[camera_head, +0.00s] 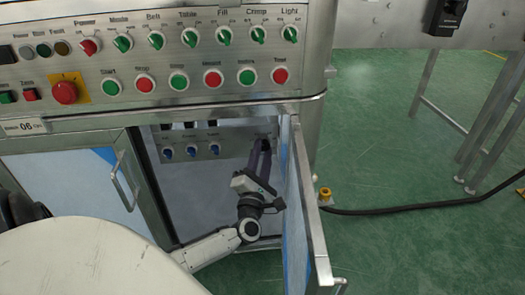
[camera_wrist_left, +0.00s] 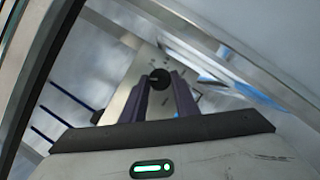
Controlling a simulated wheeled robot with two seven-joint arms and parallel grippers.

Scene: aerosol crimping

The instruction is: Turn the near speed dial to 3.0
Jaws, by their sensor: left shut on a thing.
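The near speed dial (camera_wrist_left: 159,80) is a black round knob on a light metal plate with printed marks around it, in the left wrist view. My left gripper (camera_wrist_left: 161,86) has its two dark fingers on either side of this knob and is shut on it. The value the dial points to is too small to read. In the head view my left gripper (camera_head: 262,145) reaches into the open cabinet at the right end of its inner panel, and its fingers hide the dial there. My right gripper is not in view.
Several small blue switches (camera_head: 191,151) sit left of the gripper on the inner panel. The open cabinet door (camera_head: 307,205) stands close on the right of my arm. Above is the control panel (camera_head: 200,50) with green and red knobs. A black cable (camera_head: 400,207) lies on the green floor.

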